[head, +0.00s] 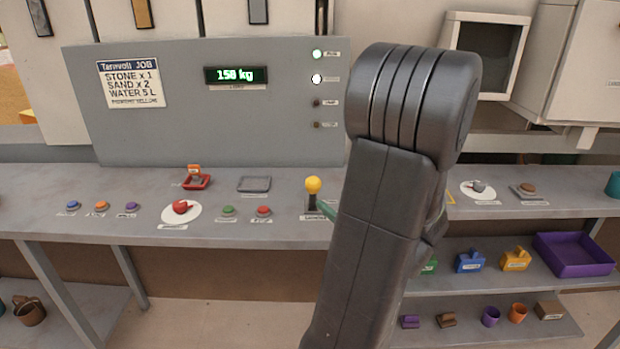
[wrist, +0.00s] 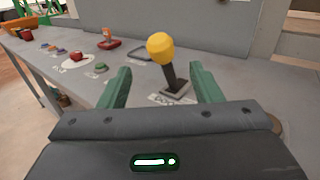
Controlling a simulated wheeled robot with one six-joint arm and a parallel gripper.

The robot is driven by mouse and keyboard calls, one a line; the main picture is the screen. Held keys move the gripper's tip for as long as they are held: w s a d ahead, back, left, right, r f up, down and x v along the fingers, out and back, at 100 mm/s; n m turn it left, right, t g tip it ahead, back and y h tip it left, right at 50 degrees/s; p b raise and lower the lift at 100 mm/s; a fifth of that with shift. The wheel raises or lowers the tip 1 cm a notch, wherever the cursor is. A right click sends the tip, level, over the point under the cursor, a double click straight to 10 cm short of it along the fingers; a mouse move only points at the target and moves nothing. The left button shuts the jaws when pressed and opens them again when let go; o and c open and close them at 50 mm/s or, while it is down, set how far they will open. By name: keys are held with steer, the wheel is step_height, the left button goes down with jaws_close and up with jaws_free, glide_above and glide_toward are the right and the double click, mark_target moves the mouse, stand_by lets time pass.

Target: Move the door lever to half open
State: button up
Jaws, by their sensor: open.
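The lever has a round yellow knob (head: 313,185) on a short black stick. It rises from a small base on the grey counter, with a label in front. In the wrist view the yellow knob (wrist: 161,48) is up and left of the base (wrist: 176,90), so the stick looks tilted. My gripper (wrist: 160,70) is open, with a green finger on either side of the lever in that view. Neither finger visibly touches it. In the head view my arm hides most of the gripper; only a bit of green finger shows right beside the lever.
A grey panel (head: 150,100) with a "150 kg" display (head: 236,75) stands behind the counter. Green (head: 228,211) and red (head: 263,211) buttons sit left of the lever. An empty grey tray (head: 254,184) is behind.

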mark_target(313, 195)
steer(key=x, duration=1.2)
steer(key=shift+w+p, duration=0.25)
steer(key=shift+p, duration=0.15)
steer(key=shift+a+f, duration=0.1)
steer(key=shift+f, duration=0.05)
jaws_close()
steer(key=w+g+p, duration=0.1)
steer(key=w+p, duration=0.1)
steer(key=p, duration=0.1)
steer(key=w+m+g+h+p, duration=0.1)
steer(key=w+p, duration=0.2)
steer(key=shift+r+m+p, duration=0.2)
steer(key=shift+m+p, duration=0.1)
steer(key=shift+p, duration=0.1)
